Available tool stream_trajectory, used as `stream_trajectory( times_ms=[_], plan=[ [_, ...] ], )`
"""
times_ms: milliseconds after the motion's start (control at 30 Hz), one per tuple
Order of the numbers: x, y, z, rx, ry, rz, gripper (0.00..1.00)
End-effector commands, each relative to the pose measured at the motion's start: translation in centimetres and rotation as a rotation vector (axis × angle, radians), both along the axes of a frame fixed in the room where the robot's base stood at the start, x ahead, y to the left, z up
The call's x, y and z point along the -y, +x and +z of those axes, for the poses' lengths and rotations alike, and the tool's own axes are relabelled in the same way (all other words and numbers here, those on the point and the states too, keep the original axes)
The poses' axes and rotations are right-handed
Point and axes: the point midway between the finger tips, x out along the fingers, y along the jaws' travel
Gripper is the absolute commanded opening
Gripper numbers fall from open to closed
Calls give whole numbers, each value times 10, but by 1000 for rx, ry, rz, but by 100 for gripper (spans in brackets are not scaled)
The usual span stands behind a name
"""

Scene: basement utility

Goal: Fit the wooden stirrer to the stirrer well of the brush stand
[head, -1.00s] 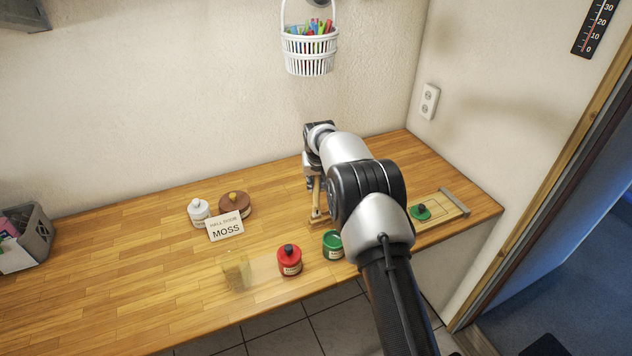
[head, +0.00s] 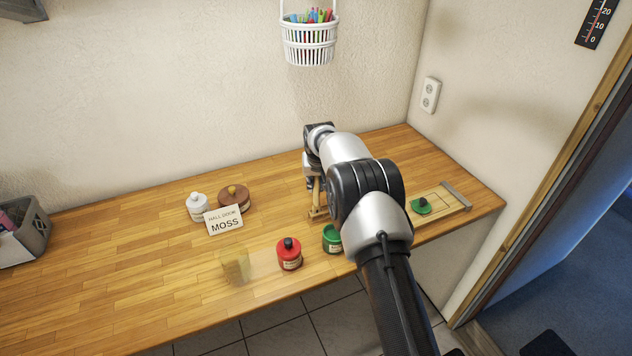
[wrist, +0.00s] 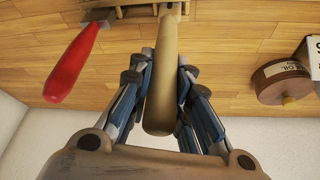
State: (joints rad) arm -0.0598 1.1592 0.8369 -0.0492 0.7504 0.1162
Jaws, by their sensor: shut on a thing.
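My gripper (wrist: 163,75) is shut on the wooden stirrer (wrist: 160,95), a pale rounded stick that runs between its blue fingers. In the head view the stirrer (head: 317,190) shows as a short pale stick left of my arm, above a low wooden piece (head: 319,214) on the bench. That piece seems to be part of the brush stand, mostly hidden by my arm. In the wrist view a wooden edge (wrist: 133,14), likely the stand, lies by the stirrer's far end at the top. That end leaves the picture, so I cannot tell whether it is in the well.
A red-handled brush (wrist: 72,62) lies left of the stirrer. On the bench are a red jar (head: 289,255), a green jar (head: 332,239), a white bottle (head: 197,207), a brown tin (head: 234,198) and a MOSS card (head: 224,221). The bench's left side has free room.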

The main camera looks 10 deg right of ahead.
Motion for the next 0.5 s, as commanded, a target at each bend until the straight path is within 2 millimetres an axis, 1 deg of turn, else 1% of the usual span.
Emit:
stream_trajectory(
  times_ms=[367, 400, 500],
  plan=[
    [0, 0, -12, 0, 0, 0, 0],
    [0, 0, -13, 0, 0, 0, 18],
    [0, 0, -12, 0, 0, 0, 25]
  ],
)
